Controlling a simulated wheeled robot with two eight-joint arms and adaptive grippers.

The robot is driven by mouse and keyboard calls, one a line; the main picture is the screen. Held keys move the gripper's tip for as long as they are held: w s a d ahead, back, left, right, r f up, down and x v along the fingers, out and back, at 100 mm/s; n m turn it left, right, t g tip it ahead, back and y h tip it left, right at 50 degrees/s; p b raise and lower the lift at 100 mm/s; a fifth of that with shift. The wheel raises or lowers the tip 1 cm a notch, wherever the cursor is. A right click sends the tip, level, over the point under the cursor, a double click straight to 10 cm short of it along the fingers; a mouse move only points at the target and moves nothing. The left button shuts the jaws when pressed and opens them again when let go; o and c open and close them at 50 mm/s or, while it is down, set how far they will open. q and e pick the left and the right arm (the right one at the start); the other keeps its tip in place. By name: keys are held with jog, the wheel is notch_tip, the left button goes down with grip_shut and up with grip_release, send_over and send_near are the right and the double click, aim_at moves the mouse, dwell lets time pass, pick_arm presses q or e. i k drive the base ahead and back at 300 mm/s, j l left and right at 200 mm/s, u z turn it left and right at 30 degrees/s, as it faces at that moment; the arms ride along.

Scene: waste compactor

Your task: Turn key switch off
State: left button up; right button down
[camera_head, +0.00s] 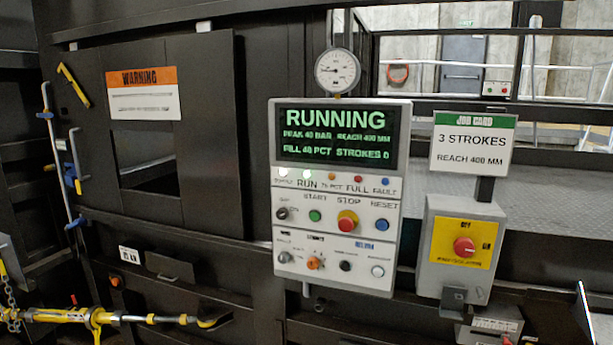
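The control panel (393,180) is a grey box on the dark machine front. Its screen (338,133) reads RUNNING, with smaller lines including STROKES 0. A dark key switch (282,213) sits at the left of the upper control row, under a small label that seems to read off and on; its exact angle is too small to tell. A second, metallic rotary switch (284,257) is below it; its label is unreadable. Neither of my grippers can be made out in this view.
Beside the key switch are a green start button (315,216), red stop button (347,221) and blue reset button (381,225). An orange selector (315,263) is below. A yellow bar (60,315) crosses the lower left.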

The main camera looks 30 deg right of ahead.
aim_at(282, 213)
jog(key=l+z, duration=0.15)
jog(key=z, duration=1)
